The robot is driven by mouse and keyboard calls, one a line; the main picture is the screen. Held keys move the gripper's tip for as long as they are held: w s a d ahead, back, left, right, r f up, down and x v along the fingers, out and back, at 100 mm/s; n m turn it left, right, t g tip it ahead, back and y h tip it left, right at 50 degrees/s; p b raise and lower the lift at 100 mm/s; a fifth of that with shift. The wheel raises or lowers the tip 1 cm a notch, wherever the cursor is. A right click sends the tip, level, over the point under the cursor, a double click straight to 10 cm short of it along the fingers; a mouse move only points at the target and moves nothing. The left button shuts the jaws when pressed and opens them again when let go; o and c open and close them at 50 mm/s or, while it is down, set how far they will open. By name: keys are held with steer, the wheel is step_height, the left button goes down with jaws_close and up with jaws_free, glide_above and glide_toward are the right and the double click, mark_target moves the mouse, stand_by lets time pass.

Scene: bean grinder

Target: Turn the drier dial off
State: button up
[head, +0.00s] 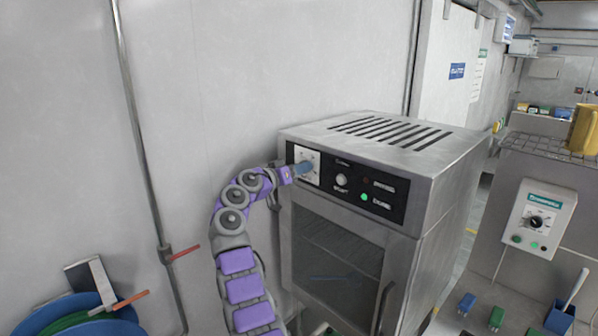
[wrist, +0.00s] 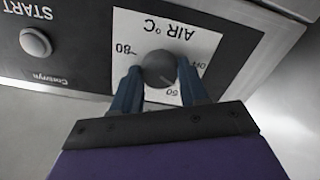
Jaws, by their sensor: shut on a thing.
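The drier (head: 350,200) is a grey metal cabinet with slots in its top and a dark window in its door. Its black control panel carries a white dial plate marked "AIR °C" (wrist: 170,32), with "OFF" at one side. The dark round dial (wrist: 159,68) sits in the middle of that plate. My gripper (wrist: 160,80) has blue fingers on both sides of the dial and is shut on it. In the head view my gripper (head: 303,168) covers most of the dial.
The door handle (head: 384,308) is below. A grey box with another dial (head: 540,220) stands at the right.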

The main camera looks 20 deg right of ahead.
steer(key=n, duration=0.4)
steer(key=n+b, duration=0.1)
steer(key=n, duration=0.3)
steer(key=shift+w+a+b, duration=0.15)
steer(key=shift+a+b, duration=0.05)
steer(key=shift+b, duration=0.1)
steer(key=shift+n, duration=0.3)
steer(key=o, duration=1)
steer(key=shift+w+f, duration=0.1)
steer(key=shift+w, duration=0.1)
steer(key=shift+c, duration=0.2)
steer(key=shift+o, duration=0.5)
steer(key=shift+s, duration=0.15)
steer(key=shift+a, duration=0.1)
